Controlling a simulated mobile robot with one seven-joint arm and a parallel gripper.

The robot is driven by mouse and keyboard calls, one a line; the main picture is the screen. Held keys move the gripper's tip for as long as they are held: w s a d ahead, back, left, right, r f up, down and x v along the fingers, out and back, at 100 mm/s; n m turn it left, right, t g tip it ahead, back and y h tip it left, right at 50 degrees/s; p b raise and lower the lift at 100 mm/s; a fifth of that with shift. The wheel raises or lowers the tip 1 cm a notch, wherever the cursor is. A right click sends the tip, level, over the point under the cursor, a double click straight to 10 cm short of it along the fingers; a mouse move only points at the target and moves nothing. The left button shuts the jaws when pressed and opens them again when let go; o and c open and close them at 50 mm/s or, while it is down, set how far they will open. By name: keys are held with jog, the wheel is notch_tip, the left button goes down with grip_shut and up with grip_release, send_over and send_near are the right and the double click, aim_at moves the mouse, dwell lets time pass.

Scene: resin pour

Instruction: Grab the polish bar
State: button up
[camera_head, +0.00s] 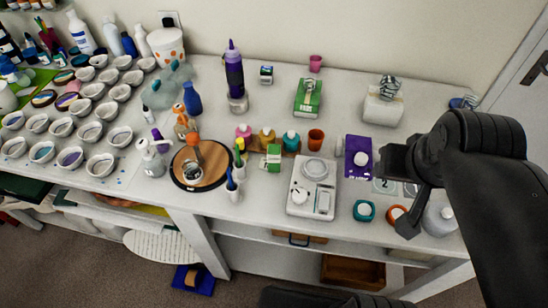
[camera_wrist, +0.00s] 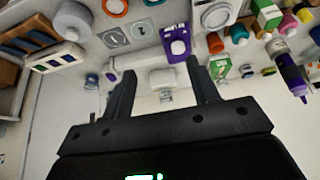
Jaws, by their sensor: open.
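I cannot tell for certain which item is the polish bar; no label is readable. Block-like candidates are a white block (camera_head: 383,107) with a shiny piece on top and a green box (camera_head: 308,98), both at the back of the table, and a purple box (camera_head: 357,158) with a white round piece. My gripper (camera_wrist: 160,69) is open and empty above the table's right part. In the wrist view the white block (camera_wrist: 163,79) shows between the fingers, farther off. The green box (camera_wrist: 221,66) shows just right of the right finger, and the purple box (camera_wrist: 175,46) lies above the gap.
A white scale (camera_head: 312,190) stands left of the purple box. Jars, an orange cup (camera_head: 316,138) and a purple bottle (camera_head: 234,70) stand further left. Many white cups fill the left end. Open tabletop lies around the white block.

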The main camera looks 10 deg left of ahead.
jog(key=n, duration=0.1)
jog(key=m+g, duration=0.1)
jog(key=m, duration=3.4)
send_over(275, 148)
jog(key=s, duration=0.3)
notch_tip(275, 148, down, 8)
jog(key=shift+y, duration=0.3)
jog(key=x, duration=0.5)
jog(key=shift+w+d+f, duration=0.1)
jog(key=shift+w+d, duration=0.05)
jog(key=x, duration=0.2)
jog(key=s+x, duration=0.1)
jog(key=x, duration=0.1)
jog(key=shift+w+f, duration=0.15)
jog(key=shift+f, duration=0.25)
jog(key=shift+w+f, duration=0.2)
jog(key=shift+f, duration=0.25)
